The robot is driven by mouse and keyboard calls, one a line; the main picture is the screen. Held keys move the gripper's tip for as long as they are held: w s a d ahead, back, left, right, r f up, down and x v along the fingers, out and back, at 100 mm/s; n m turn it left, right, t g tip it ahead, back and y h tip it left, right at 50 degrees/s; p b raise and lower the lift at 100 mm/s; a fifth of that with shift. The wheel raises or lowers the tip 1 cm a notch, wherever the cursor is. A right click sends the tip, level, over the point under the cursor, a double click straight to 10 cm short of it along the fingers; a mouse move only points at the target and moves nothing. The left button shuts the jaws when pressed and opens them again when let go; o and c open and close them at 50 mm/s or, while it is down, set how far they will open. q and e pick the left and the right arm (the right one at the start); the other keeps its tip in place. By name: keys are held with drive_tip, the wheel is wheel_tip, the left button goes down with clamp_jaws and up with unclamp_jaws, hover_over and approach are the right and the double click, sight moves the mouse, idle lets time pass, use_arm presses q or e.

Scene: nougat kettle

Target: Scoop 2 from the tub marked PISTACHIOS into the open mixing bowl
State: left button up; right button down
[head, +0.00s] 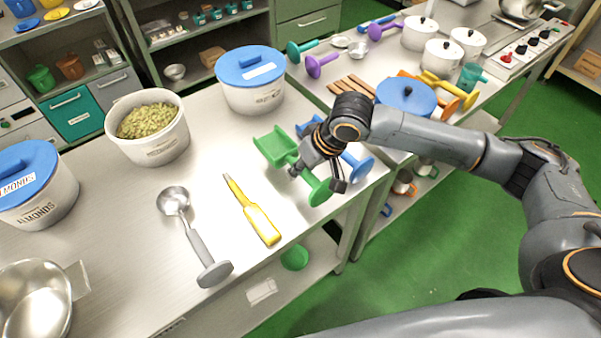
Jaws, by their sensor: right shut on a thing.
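An open white tub (166,153) full of green pistachios (146,120) stands at the back left of the steel table; its label is too small to read. An open steel bowl (35,300) sits at the bottom left, cut off by the picture's edge. My right gripper (316,173) is shut on the handle of a green scoop (275,146) at the table's right side. The scoop's pan points left, toward the tub, and its round end (319,191) shows below the fingers. I cannot tell whether the scoop touches the table. My left gripper is not in view.
A steel ladle (193,232) and a yellow spatula (252,211) lie mid-table. A blue scoop (357,165) lies behind my right gripper. Blue-lidded tubs stand at the left, marked ALMONDS (45,205), and at the back (255,95). Bare table (215,155) lies between pistachio tub and green scoop.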

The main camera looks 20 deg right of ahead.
drive_tip(key=s+a+r+p, duration=0.3)
drive_tip(key=s+r+p, duration=0.2)
drive_tip(key=s+r, duration=0.6)
drive_tip(key=shift+s+r, duration=0.15)
drive_tip(key=shift+r, duration=0.55)
